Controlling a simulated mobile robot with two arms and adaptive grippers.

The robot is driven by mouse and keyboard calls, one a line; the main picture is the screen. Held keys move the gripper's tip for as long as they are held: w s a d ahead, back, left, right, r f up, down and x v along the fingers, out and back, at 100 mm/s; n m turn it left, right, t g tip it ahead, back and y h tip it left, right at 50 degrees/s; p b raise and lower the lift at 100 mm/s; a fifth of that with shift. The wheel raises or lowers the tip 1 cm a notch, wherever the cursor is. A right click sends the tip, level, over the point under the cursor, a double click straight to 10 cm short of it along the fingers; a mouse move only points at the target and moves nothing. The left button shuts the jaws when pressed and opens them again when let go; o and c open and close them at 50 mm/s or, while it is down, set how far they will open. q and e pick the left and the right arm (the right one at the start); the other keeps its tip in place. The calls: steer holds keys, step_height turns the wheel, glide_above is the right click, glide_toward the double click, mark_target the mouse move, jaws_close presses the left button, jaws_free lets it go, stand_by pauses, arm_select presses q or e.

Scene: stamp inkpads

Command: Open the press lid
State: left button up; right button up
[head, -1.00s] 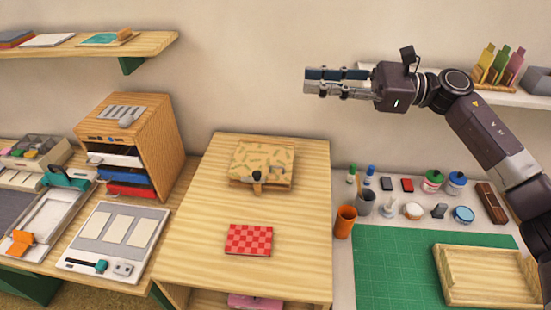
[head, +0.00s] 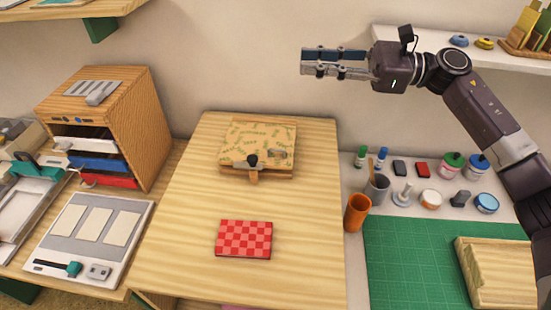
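The press (head: 226,172) is a wooden box near the back of the middle table, with its patterned tan lid (head: 258,143) lying down on it. A dark knob and wooden tab (head: 253,163) show at the lid's front edge. My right gripper (head: 304,62) is above and to the right of the press, near the wall, well clear of it. It points left. Its two fingers lie close together in this view, and I cannot tell whether they are open or shut. My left gripper is not in view.
A red checkered block (head: 244,239) lies in front of the press on the wooden table (head: 190,230). A wooden drawer cabinet (head: 120,115) stands to the left. An orange cup (head: 357,212), several ink pots and a green mat (head: 415,260) are to the right.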

step_height(320, 180, down, 13)
steer(key=b, duration=2.3)
glide_toward(276, 150)
steer(key=shift+w+a, duration=0.2)
steer(key=shift+a, duration=0.35)
steer(key=shift+w+a, duration=0.2)
steer(key=shift+a, duration=0.35)
steer(key=shift+f, duration=0.25)
steer(key=shift+a, duration=0.4)
steer(key=a, duration=0.3)
steer(key=w+a, duration=0.1)
steer(key=a, duration=0.3)
steer(key=shift+w, duration=0.25)
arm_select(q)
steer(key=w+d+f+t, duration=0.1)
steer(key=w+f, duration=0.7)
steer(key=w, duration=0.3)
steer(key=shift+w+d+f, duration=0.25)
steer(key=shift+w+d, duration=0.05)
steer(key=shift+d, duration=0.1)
arm_select(e)
steer(key=shift+d, duration=0.1)
steer(key=shift+c, duration=0.3)
jaws_close()
